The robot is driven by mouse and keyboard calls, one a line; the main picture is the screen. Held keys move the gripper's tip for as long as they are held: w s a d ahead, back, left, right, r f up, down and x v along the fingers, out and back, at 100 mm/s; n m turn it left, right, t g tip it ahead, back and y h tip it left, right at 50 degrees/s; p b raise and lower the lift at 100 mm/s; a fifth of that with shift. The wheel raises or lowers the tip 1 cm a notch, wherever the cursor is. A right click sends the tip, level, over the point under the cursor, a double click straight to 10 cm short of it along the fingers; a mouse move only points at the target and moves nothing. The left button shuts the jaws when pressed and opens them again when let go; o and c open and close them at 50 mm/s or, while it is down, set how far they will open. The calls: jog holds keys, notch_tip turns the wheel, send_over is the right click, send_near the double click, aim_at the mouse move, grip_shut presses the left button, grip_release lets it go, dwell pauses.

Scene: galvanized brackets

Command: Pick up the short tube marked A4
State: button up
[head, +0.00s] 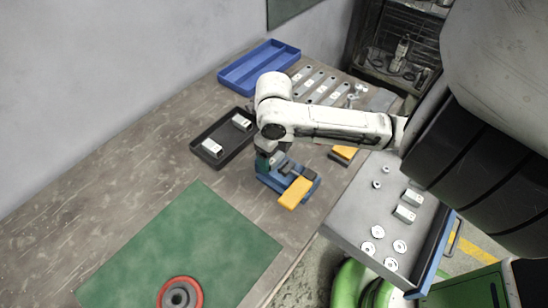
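Short pale metal tubes with white labels lie in two places. Two are in the black tray (226,158): a near one (211,147) and a far one (240,122). Two more, an upper one (412,197) and a lower one (404,214), lie in the open grey drawer (346,218). The labels are too small to read, so I cannot tell which is A4. My gripper (267,160) points down just right of the black tray, beside a blue tool with a yellow handle. Its fingers are small and partly hidden, and I see no tube in them.
The blue tool (295,190) stands close to my gripper. A blue tray (258,68) and several labelled flat brackets (318,88) lie at the back. The drawer also holds several round washers (400,246). A green mat (190,245) bears a red-rimmed disc (179,293). The left bench is clear.

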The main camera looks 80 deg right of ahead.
jog(key=c, duration=0.8)
jog(key=shift+r, duration=0.1)
